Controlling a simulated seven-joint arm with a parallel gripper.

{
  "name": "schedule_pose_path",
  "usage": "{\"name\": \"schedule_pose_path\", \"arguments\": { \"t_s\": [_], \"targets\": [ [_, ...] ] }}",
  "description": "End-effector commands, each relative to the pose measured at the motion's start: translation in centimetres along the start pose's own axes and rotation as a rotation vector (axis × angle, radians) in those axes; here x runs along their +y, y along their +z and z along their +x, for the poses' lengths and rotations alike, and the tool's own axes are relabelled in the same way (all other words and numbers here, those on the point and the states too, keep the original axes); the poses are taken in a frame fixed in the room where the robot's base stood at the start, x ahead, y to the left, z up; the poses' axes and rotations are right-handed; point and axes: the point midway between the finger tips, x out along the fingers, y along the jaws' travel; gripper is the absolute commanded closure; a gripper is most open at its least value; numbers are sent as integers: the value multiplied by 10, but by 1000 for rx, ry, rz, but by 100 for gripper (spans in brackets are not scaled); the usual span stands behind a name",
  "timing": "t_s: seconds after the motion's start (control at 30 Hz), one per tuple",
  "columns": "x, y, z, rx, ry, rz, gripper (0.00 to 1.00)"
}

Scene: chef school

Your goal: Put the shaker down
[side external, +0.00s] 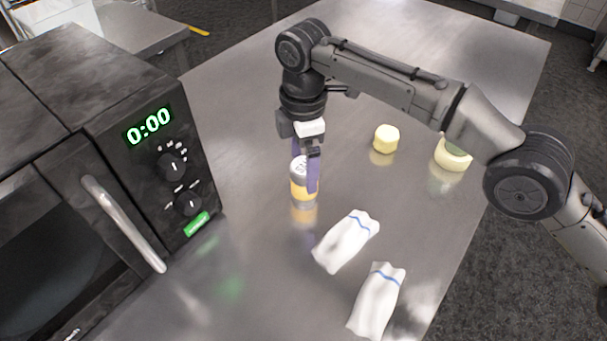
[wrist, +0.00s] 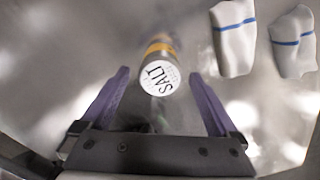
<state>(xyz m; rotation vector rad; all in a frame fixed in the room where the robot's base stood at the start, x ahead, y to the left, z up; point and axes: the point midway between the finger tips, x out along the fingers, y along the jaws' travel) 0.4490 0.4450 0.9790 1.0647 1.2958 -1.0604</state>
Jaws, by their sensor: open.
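The shaker (side external: 299,178), with a yellow band and a pale top, stands upright on the steel table. In the wrist view its white top (wrist: 159,78) reads "SALT". My gripper (side external: 309,188) points down at the shaker, with its purple fingers around or just beside it in the side view. In the wrist view the fingers of my gripper (wrist: 165,85) are spread wide, one on each side of the shaker, with gaps between. The gripper holds nothing.
A black microwave (side external: 150,160) reading 0:00 stands at the left. Two white cloths with blue stripes (side external: 346,241) (side external: 377,300) lie in front. The table (side external: 240,100) is clear behind.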

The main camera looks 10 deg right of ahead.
Motion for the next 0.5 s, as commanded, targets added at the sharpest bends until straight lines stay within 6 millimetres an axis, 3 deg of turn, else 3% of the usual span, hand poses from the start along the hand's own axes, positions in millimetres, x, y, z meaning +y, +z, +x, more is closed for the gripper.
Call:
{"name": "schedule_pose_path", "arguments": {
  "t_s": [0.2, 0.5],
  "targets": [
    [0, 0, -14, 0, 0, 0, 4],
    [-1, 0, -18, -1, -2, 0, 4]
  ]
}}
